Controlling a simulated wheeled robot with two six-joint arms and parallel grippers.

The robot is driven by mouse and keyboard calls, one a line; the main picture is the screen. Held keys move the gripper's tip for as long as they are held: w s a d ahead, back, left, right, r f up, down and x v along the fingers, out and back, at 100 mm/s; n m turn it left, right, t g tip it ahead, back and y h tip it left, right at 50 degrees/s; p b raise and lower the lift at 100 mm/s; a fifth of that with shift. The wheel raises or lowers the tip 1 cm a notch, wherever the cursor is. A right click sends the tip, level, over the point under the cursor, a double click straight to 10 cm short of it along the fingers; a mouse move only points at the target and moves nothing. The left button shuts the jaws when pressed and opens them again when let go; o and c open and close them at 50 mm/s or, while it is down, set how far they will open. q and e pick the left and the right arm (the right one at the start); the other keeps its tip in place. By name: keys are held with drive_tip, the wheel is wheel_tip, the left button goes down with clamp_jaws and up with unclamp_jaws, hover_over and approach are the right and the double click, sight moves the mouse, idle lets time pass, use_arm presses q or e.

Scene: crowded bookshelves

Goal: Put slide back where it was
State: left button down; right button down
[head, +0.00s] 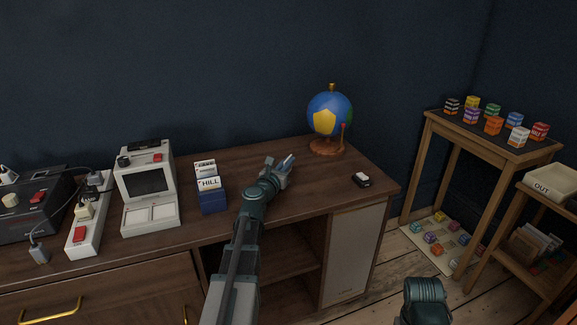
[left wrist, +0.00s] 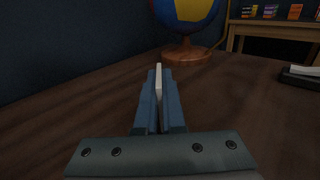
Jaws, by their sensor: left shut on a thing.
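My left gripper (head: 281,168) is above the right part of the wooden desk, in front of the globe. It is shut on a thin pale slide, which stands edge-on between the blue fingers in the left wrist view (left wrist: 158,78). Its face and any label are hidden from me. A blue box (head: 212,201) with cards marked HILL stands on the desk left of the gripper. A grey machine with a dark screen (head: 148,183) stands left of that box. Of my right arm only a teal part shows at the bottom right; its fingers are out of view.
A globe (head: 330,114) stands at the desk's back right; a small black-and-white item (head: 361,180) lies near its right edge. A power strip (head: 87,229) and cables are at the left. A side table (head: 458,127) with several small boxes stands right. Desk around the gripper is clear.

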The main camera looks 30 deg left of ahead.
use_arm(q)
drive_tip(key=shift+f, duration=0.2)
drive_tip(key=c, duration=1)
unclamp_jaws()
drive_tip(key=shift+r, duration=0.15)
